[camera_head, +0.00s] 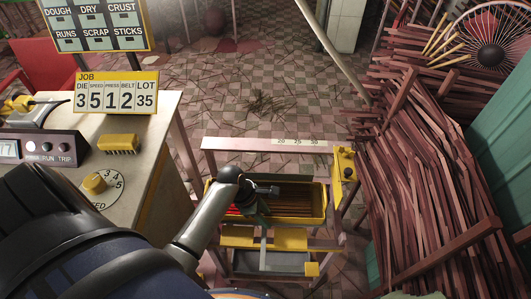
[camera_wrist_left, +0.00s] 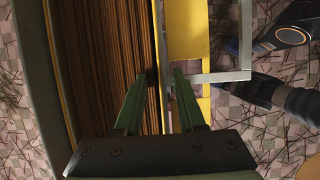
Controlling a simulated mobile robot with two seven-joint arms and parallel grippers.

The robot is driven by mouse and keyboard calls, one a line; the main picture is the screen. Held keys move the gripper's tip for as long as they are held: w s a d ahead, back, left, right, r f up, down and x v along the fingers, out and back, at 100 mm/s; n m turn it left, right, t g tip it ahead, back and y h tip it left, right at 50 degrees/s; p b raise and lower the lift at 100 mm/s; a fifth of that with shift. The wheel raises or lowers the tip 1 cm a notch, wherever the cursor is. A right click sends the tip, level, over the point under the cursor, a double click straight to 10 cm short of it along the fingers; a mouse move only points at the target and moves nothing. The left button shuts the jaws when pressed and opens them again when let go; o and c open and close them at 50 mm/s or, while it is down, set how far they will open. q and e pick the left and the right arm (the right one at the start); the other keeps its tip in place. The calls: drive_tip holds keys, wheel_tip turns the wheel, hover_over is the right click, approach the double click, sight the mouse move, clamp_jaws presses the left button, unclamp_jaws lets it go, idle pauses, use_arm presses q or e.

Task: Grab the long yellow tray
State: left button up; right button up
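The long yellow tray (camera_head: 300,220) sits on the pink metal rack in the head view and holds thin reddish-brown sticks. My left gripper (camera_head: 268,206) reaches down at its near wall, around the middle of its length. In the left wrist view the two green fingers of the gripper (camera_wrist_left: 168,74) are apart. One finger is over the sticks (camera_wrist_left: 110,60) side and the other is over the near, outer side. Whether they touch the wall cannot be told. My right gripper is not in view.
The pink rack (camera_head: 235,144) carries lower yellow parts (camera_head: 290,240) and a grey tray (camera_head: 270,262). A workbench (camera_head: 135,175) with dials and a JOB sign (camera_head: 117,92) stands left. Piled wooden sticks (camera_head: 425,190) fill the right. Tiled floor lies behind the rack.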

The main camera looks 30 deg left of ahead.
use_arm(q)
drive_tip(key=shift+w+d+f, duration=0.1)
drive_tip(key=shift+d+f, duration=0.05)
drive_tip(key=shift+f, duration=0.35)
clamp_jaws()
drive_tip(key=shift+r, duration=0.1)
idle(1.0)
